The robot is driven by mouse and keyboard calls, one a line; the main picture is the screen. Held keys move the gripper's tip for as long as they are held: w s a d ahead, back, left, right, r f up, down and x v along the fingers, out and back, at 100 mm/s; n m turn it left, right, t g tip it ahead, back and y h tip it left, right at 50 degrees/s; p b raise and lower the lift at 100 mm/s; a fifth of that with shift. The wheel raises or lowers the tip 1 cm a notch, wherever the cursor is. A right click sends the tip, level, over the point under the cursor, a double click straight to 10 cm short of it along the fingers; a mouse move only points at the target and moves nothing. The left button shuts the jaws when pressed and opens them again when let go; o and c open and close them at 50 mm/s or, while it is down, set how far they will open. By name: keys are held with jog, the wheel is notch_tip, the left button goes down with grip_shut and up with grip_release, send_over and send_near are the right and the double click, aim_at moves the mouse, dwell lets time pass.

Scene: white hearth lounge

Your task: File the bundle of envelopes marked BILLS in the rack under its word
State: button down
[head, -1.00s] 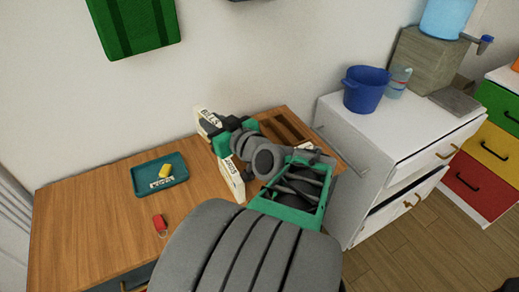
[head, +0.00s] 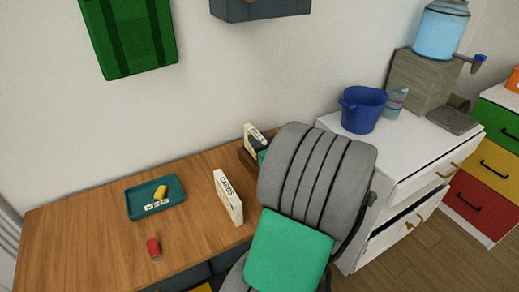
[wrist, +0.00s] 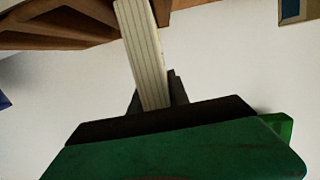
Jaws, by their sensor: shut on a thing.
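The envelope bundle (head: 254,137), white with dark lettering too small to read surely, stands out at the back of the desk. In the wrist view the bundle (wrist: 142,50) shows its pale striped edge. My gripper (wrist: 158,98) is shut on it. In the head view my arm hides most of the gripper. The brown wooden rack (head: 246,158) is mostly hidden behind my arm; wooden rack parts (wrist: 60,20) also show at the upper left of the wrist view. The bundle overlaps the wood there, and I cannot tell whether it is inside a slot.
A second bundle marked CARDS (head: 228,198) stands upright on the desk (head: 100,225), left of my arm. A teal tray (head: 135,205) holds a yellow item and a labelled strip. A red item (head: 153,248) lies in front. A white cabinet (head: 405,150) with a blue bucket (head: 362,110) stands right.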

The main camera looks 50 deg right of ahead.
jog(key=f, duration=0.3)
jog(key=shift+w+d+f, duration=0.2)
jog(key=shift+d+f, duration=0.15)
jog(key=shift+f+b, duration=0.3)
jog(key=shift+b, duration=0.05)
jog(key=c, duration=1.3)
grip_release()
jog(key=shift+r, duration=0.1)
jog(key=shift+o, duration=0.2)
